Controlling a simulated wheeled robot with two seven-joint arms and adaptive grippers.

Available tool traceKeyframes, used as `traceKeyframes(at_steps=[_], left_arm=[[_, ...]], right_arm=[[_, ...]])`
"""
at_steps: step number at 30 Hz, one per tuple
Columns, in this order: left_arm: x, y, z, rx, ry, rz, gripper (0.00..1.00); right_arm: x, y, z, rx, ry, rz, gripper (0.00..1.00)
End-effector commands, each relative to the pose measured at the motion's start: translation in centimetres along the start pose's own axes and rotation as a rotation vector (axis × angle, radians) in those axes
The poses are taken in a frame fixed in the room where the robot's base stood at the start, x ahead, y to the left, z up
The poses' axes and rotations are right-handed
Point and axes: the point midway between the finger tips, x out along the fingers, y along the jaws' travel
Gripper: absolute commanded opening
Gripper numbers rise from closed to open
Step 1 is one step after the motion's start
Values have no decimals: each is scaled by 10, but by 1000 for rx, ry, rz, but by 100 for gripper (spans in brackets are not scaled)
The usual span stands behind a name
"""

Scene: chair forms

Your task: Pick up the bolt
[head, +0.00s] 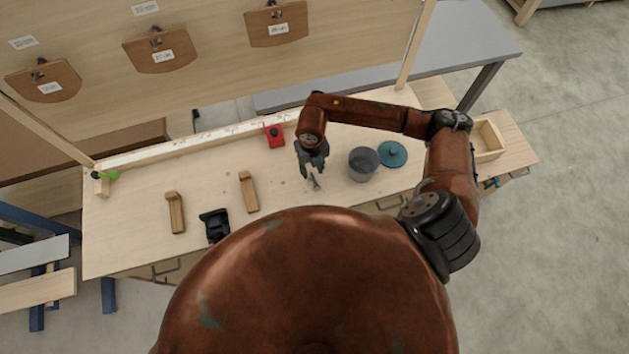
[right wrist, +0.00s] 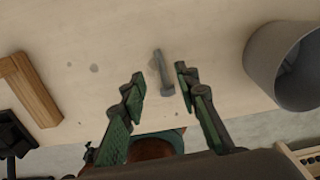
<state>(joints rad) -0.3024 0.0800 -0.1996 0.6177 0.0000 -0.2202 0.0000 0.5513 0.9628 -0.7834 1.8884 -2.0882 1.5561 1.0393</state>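The bolt (head: 316,183) is a small grey piece on the light wooden bench top. In the right wrist view the bolt (right wrist: 163,72) lies between and just beyond the fingertips, its thicker end toward me. My right gripper (head: 312,170) is low over the bench in the head view. In the right wrist view the right gripper (right wrist: 160,80) has green-padded fingers, spread apart with nothing between the pads. I cannot tell its exact height above the bolt. My left gripper does not show.
A grey bucket (head: 363,165) stands right of the bolt, beside a teal lid (head: 392,153). A wooden block (head: 248,192), another block (head: 176,212) and a black object (head: 214,225) are to the left. A red item (head: 275,136) sits behind. Bench (head: 130,215) around the bolt is clear.

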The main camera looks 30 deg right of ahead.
Motion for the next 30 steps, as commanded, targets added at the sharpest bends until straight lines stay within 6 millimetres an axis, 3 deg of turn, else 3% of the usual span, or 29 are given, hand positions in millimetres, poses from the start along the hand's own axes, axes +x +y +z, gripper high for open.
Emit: traceKeyframes(at_steps=[9,17,30], left_arm=[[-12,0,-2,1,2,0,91],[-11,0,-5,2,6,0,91],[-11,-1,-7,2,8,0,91]], right_arm=[[40,-1,-4,-4,2,2,29],[44,-1,-3,-6,0,2,29],[44,0,-3,-7,0,3,0]])
